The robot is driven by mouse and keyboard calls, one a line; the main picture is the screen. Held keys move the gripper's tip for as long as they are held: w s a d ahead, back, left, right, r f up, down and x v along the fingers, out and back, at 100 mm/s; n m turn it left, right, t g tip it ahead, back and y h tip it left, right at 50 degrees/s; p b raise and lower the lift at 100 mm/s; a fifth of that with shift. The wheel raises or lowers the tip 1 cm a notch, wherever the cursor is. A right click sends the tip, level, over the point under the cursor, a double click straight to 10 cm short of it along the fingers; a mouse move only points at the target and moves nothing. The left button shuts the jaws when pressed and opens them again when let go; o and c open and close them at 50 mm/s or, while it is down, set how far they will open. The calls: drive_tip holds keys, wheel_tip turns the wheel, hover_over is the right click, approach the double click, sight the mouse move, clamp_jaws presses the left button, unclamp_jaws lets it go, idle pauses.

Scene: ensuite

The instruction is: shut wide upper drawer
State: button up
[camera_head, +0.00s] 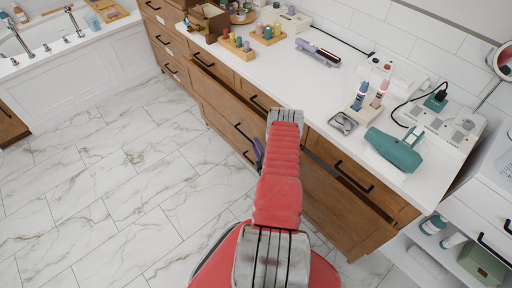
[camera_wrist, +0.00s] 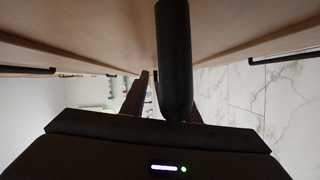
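The wooden vanity has a wide upper drawer (camera_head: 228,78) with black bar handles near its left and right parts. A dark gap shows along its top under the counter edge, so it looks partly out. My red arm reaches to the vanity and hides its right part. In the wrist view the wooden front (camera_wrist: 90,22) fills the top, with a black handle on each side. My gripper (camera_wrist: 165,105) is close to the wood. A thick dark bar stands in front of it. I cannot tell whether the fingers are apart or touch the wood.
The right upper drawer (camera_head: 345,195) also shows a gap at its top. The white counter (camera_head: 300,80) bears a teal hair dryer (camera_head: 394,150), bottles and trays. A white shelf unit (camera_head: 480,205) stands at the right. The marble floor (camera_head: 100,170) is clear at left.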

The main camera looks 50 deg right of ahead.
drive_tip(key=shift+c, duration=0.5)
clamp_jaws()
